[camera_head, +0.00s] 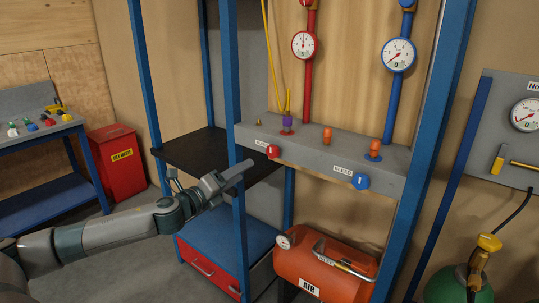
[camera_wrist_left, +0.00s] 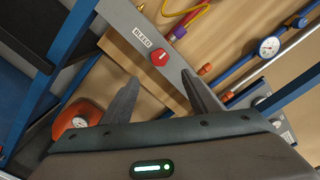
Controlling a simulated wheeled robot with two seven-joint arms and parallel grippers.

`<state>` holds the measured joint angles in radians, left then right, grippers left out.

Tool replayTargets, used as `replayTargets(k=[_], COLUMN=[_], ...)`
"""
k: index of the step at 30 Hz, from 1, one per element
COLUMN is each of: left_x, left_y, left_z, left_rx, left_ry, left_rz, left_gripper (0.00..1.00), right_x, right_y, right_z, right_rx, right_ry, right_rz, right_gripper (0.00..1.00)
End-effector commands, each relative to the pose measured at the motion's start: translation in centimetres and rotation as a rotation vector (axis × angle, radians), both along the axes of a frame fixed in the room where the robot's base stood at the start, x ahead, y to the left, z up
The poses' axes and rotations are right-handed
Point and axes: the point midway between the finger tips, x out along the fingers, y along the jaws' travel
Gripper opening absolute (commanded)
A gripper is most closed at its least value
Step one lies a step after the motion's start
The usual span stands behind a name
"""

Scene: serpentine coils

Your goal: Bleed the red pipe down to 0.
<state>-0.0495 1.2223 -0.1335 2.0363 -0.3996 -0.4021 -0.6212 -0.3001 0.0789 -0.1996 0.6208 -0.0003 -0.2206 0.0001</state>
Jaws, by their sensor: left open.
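The red pipe (camera_head: 308,75) runs down the wooden panel and carries a round white gauge (camera_head: 303,45); its needle is too small to read exactly. A red bleed knob (camera_head: 272,151) sits on the front of the grey ledge (camera_head: 330,152), beside a BLEED label. My left gripper (camera_head: 245,168) is just left of and below the red knob, apart from it. In the left wrist view the red knob (camera_wrist_left: 160,57) lies ahead, beyond the gap between the open, empty fingers (camera_wrist_left: 160,97). My right gripper does not show.
A blue pipe (camera_head: 392,105) with its own gauge (camera_head: 398,54) and blue bleed knob (camera_head: 361,181) stands to the right. Blue frame posts (camera_head: 231,60) rise near my left gripper. An orange air tank (camera_head: 325,265) sits below the ledge. A red waste bin (camera_head: 116,160) stands at left.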

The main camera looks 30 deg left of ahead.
Motion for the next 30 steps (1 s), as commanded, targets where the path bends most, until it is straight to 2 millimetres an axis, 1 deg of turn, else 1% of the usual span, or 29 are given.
replayTargets(k=[2, 11, 17, 26, 30], left_x=[0.7, 3.0, 4.9, 8.3, 10.2], left_y=[0.0, -0.2, -0.3, -0.6, -0.8], left_z=[0.3, 0.3, 0.3, 0.3, 0.3], left_rx=[-0.002, -0.001, -0.002, -0.002, -0.004], left_ry=[-0.002, -0.002, -0.002, -0.002, -0.001], left_rz=[0.002, 0.002, 0.002, 0.002, 0.002], left_gripper=[0.54, 0.54, 0.54, 0.54, 0.54], right_x=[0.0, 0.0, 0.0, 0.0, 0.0], right_y=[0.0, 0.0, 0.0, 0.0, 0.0], right_z=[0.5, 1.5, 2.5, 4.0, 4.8], right_rx=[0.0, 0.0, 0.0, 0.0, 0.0], right_ry=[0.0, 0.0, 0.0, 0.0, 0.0], right_rz=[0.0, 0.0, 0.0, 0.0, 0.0], right_gripper=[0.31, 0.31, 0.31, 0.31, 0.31])
